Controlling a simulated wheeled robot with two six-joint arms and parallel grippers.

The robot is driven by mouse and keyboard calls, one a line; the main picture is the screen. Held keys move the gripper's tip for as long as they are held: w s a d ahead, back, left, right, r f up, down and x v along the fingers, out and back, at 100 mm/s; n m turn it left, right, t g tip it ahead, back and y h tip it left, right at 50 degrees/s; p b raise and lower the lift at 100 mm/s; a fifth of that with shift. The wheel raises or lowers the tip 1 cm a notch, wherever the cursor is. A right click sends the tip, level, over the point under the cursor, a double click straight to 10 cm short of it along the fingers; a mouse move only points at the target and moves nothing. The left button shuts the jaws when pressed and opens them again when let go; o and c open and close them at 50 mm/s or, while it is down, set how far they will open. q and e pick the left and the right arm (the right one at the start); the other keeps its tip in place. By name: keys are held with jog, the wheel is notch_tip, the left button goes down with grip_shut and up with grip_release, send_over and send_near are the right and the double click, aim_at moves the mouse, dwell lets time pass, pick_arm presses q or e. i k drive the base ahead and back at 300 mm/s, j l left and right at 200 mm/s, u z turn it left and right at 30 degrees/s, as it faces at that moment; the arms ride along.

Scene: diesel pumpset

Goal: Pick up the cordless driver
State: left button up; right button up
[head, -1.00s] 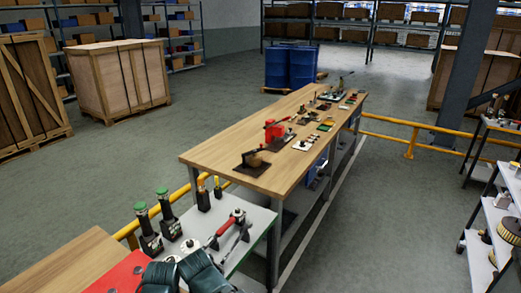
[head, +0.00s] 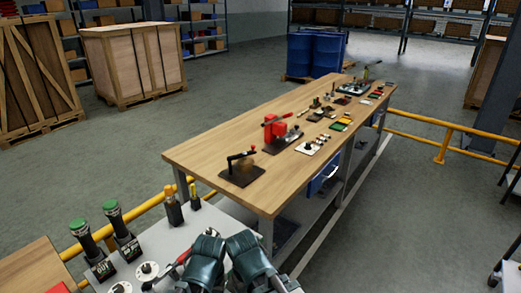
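Two upright black tools with green tops (head: 85,238) (head: 117,222) stand on the grey worktop at the lower left in the head view. A cordless driver cannot be told for certain among the tools in view. Two dark teal parts of my arms (head: 205,258) (head: 248,258) show at the bottom centre, over the grey worktop's front. The fingers of both grippers are not visible. My arms hide part of a red-handled tool (head: 183,257).
A long wooden bench (head: 215,155) carries a black clamp-like tool (head: 241,168), a red hand press (head: 276,130) and several small parts. The grey worktop (head: 205,217) lies before it. Yellow rails (head: 441,147) stand right and left. Open floor (head: 420,220) lies right of the bench.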

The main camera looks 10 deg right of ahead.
aim_at(80, 228)
jog(key=i+l, duration=0.25)
jog(key=l+u, duration=0.1)
jog(key=u, duration=0.65)
jog(key=k+u, duration=0.1)
jog(key=u, duration=0.3)
jog(key=k+l+u, duration=0.1)
jog(key=u, duration=0.3)
